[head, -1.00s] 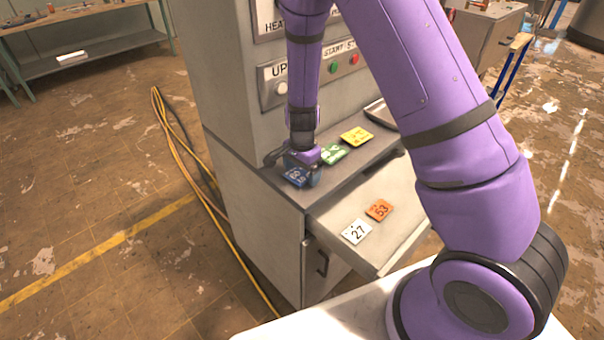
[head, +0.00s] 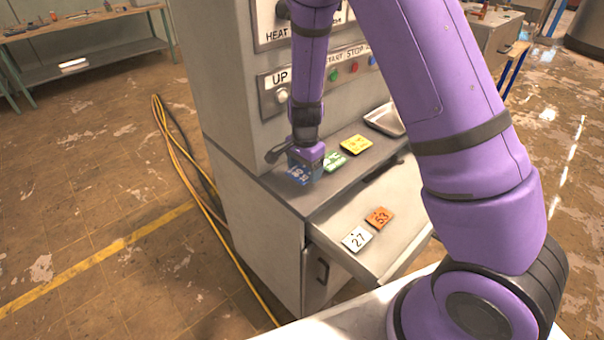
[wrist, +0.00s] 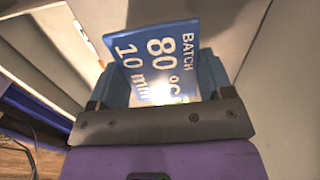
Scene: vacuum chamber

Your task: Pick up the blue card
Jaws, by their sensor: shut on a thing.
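The blue card (head: 297,174) is at my gripper (head: 303,172), over the left end of the cabinet's grey ledge in the head view. In the wrist view the blue card (wrist: 158,62) stands tilted between the two blue fingers of my gripper (wrist: 163,85), its face reading BATCH, 80 °C and 10 min. My gripper is shut on it. A bright glare covers part of its lower print. Whether its lower edge is clear of the ledge is hard to tell.
A green card (head: 334,161) lies just right of my gripper, with a yellow card (head: 356,145) and a metal tray (head: 385,120) beyond. An open drawer (head: 335,222) below holds a white card (head: 357,239) and an orange card (head: 379,217). The control panel (head: 345,75) rises behind.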

